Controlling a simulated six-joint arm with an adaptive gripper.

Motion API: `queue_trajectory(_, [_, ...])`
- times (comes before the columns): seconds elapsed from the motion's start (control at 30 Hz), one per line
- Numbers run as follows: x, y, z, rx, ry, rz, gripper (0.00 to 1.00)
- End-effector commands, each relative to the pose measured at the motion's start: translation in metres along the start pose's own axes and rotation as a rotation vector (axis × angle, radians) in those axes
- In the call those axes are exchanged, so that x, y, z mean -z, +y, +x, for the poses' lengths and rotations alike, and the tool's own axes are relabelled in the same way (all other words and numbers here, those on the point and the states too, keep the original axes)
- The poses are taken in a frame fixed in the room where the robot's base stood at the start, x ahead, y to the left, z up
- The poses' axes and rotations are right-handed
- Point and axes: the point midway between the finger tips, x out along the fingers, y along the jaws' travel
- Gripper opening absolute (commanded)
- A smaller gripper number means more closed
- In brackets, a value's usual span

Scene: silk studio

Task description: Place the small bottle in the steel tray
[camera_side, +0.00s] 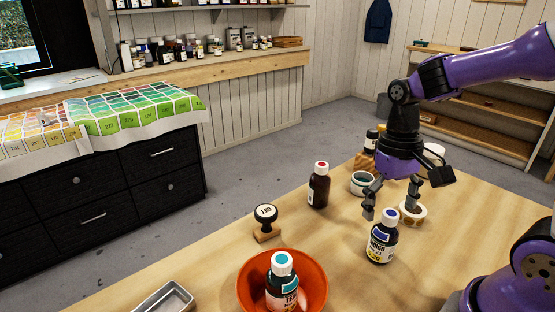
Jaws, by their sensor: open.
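The steel tray (142,308) lies at the front left of the table, cut off by the picture's lower edge; its visible part is empty. Several bottles are in view, and I cannot tell which one the task calls small. A dark bottle with a blue cap (382,241) stands upright, just in front of my gripper in the picture. A brown bottle with a red cap (319,187) stands further back. A teal-capped bottle (283,282) is in an orange bowl. My gripper (393,205) points down, open and seemingly empty, its fingers spread above the table.
A tape roll (412,214) and a small jar (362,184) are close around my gripper. More containers stand behind it. The table's (200,262) left part near the tray is clear.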

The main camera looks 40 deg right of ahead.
Motion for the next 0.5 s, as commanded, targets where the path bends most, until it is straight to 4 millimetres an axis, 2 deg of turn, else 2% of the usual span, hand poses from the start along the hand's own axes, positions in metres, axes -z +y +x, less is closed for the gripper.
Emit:
queue_trajectory(0.3, [0.002,0.005,0.045,-0.001,-0.005,-0.001,0.95])
queue_trajectory(0.5, [0.003,0.005,0.052,0.0,0.002,-0.001,0.95])
